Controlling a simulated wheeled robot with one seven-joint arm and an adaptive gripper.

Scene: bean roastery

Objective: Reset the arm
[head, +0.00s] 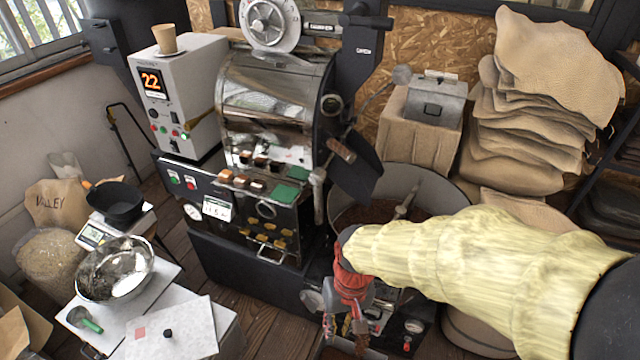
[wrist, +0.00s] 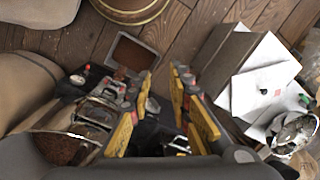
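My arm, in a pale yellow sleeve (head: 470,265), reaches in from the right in the head view. My gripper (head: 346,342) hangs below a red wrist section in front of the roaster, pointing down. In the wrist view my gripper (wrist: 163,75) shows two yellow-padded fingers with a clear gap between them. It is open and I see nothing held. The fingers seem to be above the floor and low machine parts, touching nothing that I can make out.
The roaster (head: 275,110) stands behind my gripper, with a round cooling bin (head: 450,193) beside it. Stacked sacks (head: 530,110) fill the right back. A steel bowl (head: 114,270) and a black pan (head: 117,203) are at the left.

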